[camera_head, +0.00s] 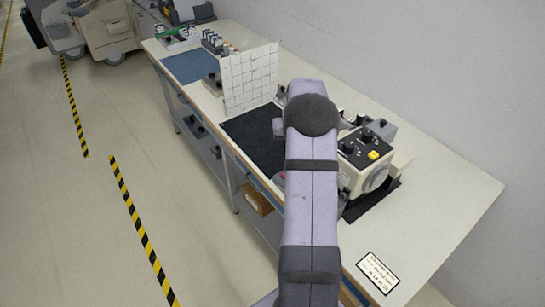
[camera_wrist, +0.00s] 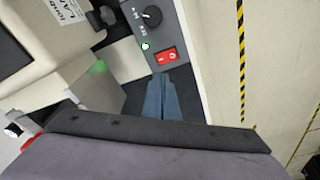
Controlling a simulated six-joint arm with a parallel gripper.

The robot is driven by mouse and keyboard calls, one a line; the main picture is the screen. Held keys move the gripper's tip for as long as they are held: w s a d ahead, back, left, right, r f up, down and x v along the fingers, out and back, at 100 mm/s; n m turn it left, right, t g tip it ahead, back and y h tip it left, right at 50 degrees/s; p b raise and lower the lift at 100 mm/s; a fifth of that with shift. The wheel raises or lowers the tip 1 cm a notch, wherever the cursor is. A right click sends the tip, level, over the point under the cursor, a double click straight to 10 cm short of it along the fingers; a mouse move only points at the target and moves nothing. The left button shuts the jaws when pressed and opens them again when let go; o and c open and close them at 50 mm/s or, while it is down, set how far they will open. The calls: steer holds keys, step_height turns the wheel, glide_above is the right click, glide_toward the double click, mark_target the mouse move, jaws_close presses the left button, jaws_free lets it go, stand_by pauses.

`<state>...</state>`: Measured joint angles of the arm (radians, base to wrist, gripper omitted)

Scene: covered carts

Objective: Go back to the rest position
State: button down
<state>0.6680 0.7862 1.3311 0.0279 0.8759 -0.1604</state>
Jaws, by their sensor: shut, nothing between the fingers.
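My gripper (camera_wrist: 160,82) shows in the wrist view as two blue-grey fingers lying together, with nothing between them. The fingertips appear just below a red rocker switch (camera_wrist: 166,57) on a grey control panel (camera_wrist: 140,40); I cannot tell whether they touch it. The panel also has a black knob (camera_wrist: 151,16) and a small lit green lamp (camera_wrist: 145,46). In the head view my arm reaches forward over the workbench (camera_head: 440,195), and it hides the gripper and the panel.
A beige machine (camera_head: 362,170) with knobs and a yellow button stands right of my arm. A white tiled board (camera_head: 250,80) stands left, beside a black mat (camera_head: 252,137). A blue mat (camera_head: 190,66) lies farther back. Carts (camera_head: 105,28) and striped floor tape (camera_head: 140,230) are left.

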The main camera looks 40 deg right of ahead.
steer(key=s+a+r+n+b, duration=0.1)
steer(key=s+a, duration=0.1)
steer(key=a, duration=0.8)
steer(key=s+a+r+n+b, duration=0.1)
steer(key=s+a+r+n, duration=0.1)
steer(key=a, duration=0.8)
steer(key=s+a+f+n+g, duration=0.2)
steer(key=s+a+n, duration=0.1)
steer(key=s+a, duration=1.3)
step_height(320, 180, down, 22)
steer(key=s+d+b, duration=0.1)
steer(key=d+b, duration=0.1)
steer(key=b, duration=2)
steer(key=shift+s+d+f+y+b, duration=0.2)
steer(key=shift+y+b, duration=0.2)
